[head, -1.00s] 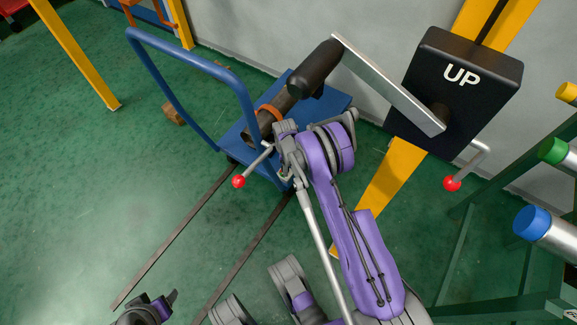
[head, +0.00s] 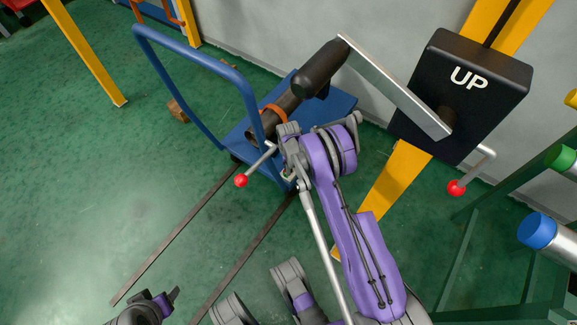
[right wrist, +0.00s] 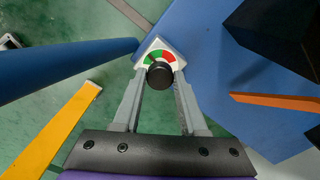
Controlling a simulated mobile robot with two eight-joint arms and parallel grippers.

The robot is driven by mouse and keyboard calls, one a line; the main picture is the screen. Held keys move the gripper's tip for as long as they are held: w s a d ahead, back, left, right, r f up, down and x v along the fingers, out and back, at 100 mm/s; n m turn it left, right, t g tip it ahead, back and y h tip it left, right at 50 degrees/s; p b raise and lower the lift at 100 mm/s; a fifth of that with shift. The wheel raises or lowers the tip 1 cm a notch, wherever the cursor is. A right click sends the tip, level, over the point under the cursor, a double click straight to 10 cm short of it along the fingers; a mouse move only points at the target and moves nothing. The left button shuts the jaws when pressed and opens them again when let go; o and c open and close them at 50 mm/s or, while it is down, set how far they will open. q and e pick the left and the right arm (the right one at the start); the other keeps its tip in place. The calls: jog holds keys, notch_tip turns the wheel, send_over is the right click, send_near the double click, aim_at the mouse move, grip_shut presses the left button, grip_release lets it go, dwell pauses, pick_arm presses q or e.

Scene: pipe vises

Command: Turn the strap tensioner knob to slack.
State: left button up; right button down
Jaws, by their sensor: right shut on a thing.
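The strap tensioner knob (right wrist: 160,75) is black and round. It sits in front of a pale dial plate (right wrist: 153,48) with a green part on the left and a red part on the right. My right gripper (right wrist: 160,82) is shut on the knob, one finger on each side. I cannot make out a pointer. In the head view my right arm covers the knob. An orange strap (head: 274,112) runs around a dark pipe (head: 284,105) on the blue cart (head: 238,133). My left gripper (head: 172,299) is at the bottom left, away from the cart; its jaw opening is unclear.
A blue cart handle (head: 197,43) rises beside the work spot. A black box marked UP (head: 468,85), with a metal crank bar (head: 398,88), stands to the right on a yellow post. A rack with colored-capped pipes (head: 537,231) is at far right. Green floor is open at left.

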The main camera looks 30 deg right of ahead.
jog(key=n, duration=0.3)
jog(key=shift+n, duration=0.3)
jog(key=shift+n+p, duration=0.3)
jog(key=shift+n, duration=1.7)
jog(key=shift+c, duration=2.2)
grip_release()
notch_tip(320, 180, up, 11)
jog(key=p, duration=0.2)
jog(key=shift+p, duration=0.35)
